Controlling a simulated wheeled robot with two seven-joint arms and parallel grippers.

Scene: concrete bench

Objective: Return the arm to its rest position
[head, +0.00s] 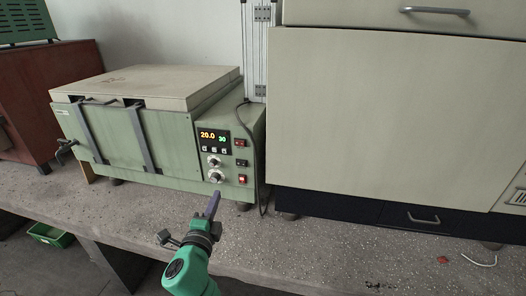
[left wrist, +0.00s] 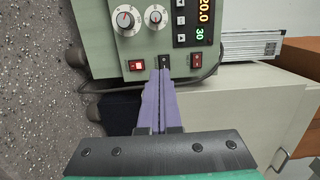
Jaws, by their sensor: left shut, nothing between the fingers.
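My left gripper (head: 213,205) is in the lower middle of the head view, on a green arm that comes up from the bottom edge. Its purple fingers point up toward the control panel of the green lab machine (head: 165,150). In the left wrist view the fingers (left wrist: 161,80) are pressed together with nothing between them. Their tips appear just in front of the panel, close to a black switch (left wrist: 165,62). I cannot tell whether they touch it. My right gripper is not in view.
The machine's panel has a lit display (head: 213,137), two knobs and a red switch (head: 243,179). A large beige cabinet (head: 390,120) stands on the right of the speckled bench (head: 310,240). A green crate (head: 50,236) is on the floor at left. The bench front is mostly clear.

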